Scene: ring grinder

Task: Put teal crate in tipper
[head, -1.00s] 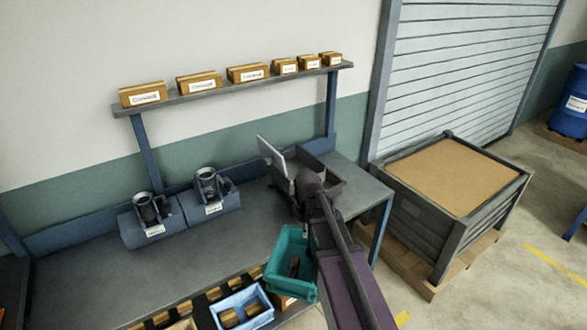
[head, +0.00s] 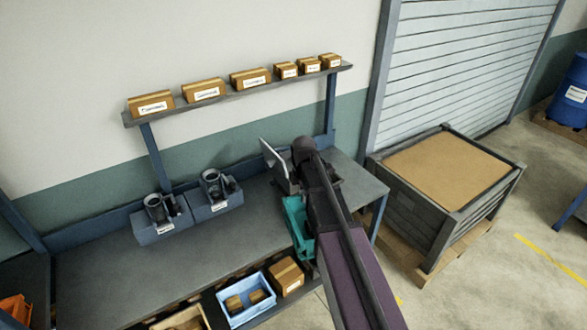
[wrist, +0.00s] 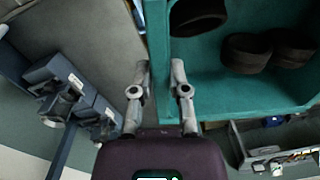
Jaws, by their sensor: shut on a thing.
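The teal crate (head: 297,222) shows in the head view over the right part of the bench, partly hidden by my arm. In the wrist view my gripper (wrist: 159,70) is shut on a wall of the teal crate (wrist: 235,90), one finger on each side of it. Several dark ring-shaped parts (wrist: 248,52) lie inside the crate. A fixture with a raised grey plate (head: 275,160), likely the tipper, stands at the right rear of the bench, just beyond the crate. My arm hides much of it. I cannot tell whether the crate touches it.
Two blue-grey bins (head: 212,201) with dark parts stand at the back of the bench (head: 150,265). A blue crate (head: 245,298) and a carton (head: 287,276) sit at a lower level in front. Cartons line the shelf above. A large box (head: 440,175) stands right of the bench.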

